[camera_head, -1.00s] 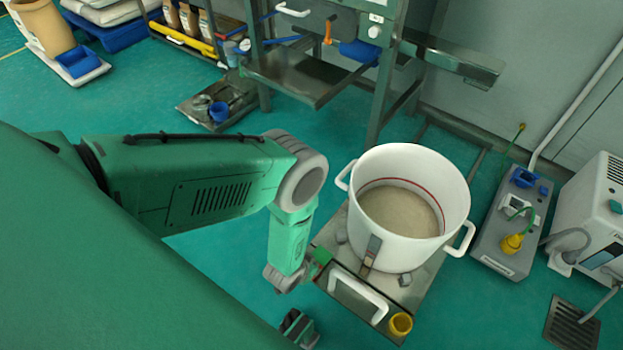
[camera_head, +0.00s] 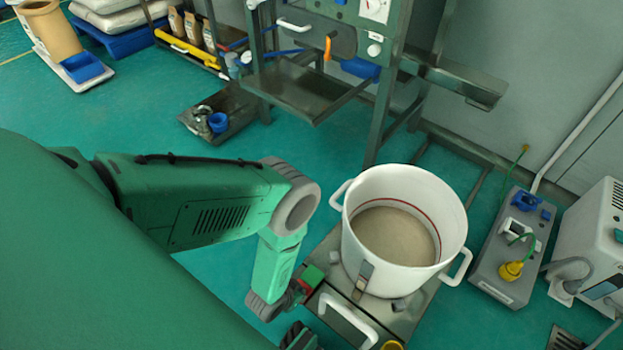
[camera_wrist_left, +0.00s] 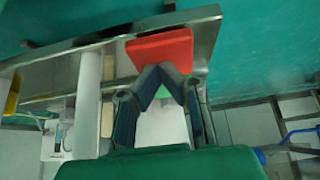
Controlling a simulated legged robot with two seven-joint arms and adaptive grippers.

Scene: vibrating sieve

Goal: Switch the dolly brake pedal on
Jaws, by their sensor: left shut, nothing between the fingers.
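The metal dolly (camera_head: 405,318) carries a large white pot (camera_head: 400,273). Its brake pedal (camera_head: 312,276) is at the dolly's left edge, with a green part and a red part. In the left wrist view the red pedal plate (camera_wrist_left: 160,48) is large, with a bit of green behind the fingers. My left gripper (camera_head: 297,292) is right beside the pedal. In the left wrist view its closed fingertips (camera_wrist_left: 160,70) overlap the red plate's lower edge, empty; I cannot tell whether they touch. A dark part at the bottom edge may be my right gripper (camera_head: 300,340).
A metal stand (camera_head: 385,100) is behind. A grey box with a yellow plug (camera_head: 500,260) is at right. Green floor is free left of the dolly.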

